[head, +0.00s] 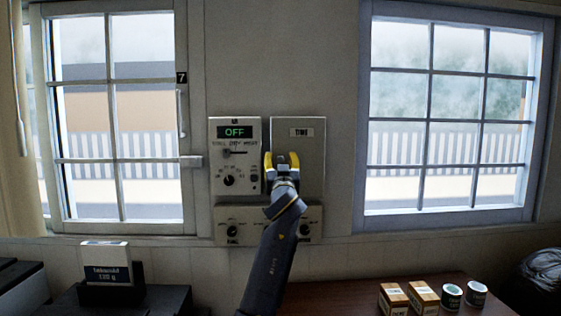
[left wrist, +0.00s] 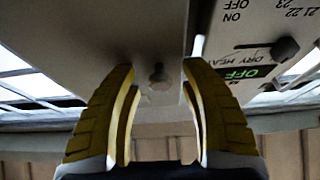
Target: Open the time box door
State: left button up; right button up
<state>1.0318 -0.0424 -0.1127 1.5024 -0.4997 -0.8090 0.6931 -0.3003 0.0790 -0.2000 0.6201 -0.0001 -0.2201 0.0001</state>
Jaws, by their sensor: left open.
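The time box (head: 312,160) is a pale grey wall box with a dark-lettered label, and its front door is shut flat. In the left wrist view, the door (left wrist: 95,40) has a small round knob (left wrist: 160,78). My left gripper (head: 281,158) is at the left part of the door, its yellow fingers apart. In the left wrist view the knob shows between the two fingers, with a gap on each side. My gripper hides the knob in the head view. My right gripper is in neither view.
A control panel (head: 222,155) with a green OFF display adjoins the box at left. A lower panel with dials (head: 231,230) sits beneath. Windows (head: 120,120) flank the boxes. Small cartons (head: 393,298) and cans (head: 450,296) stand on the table at lower right.

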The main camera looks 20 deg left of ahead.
pick_arm(q)
jog(key=shift+w, duration=0.1)
jog(key=shift+c, duration=0.5)
grip_shut()
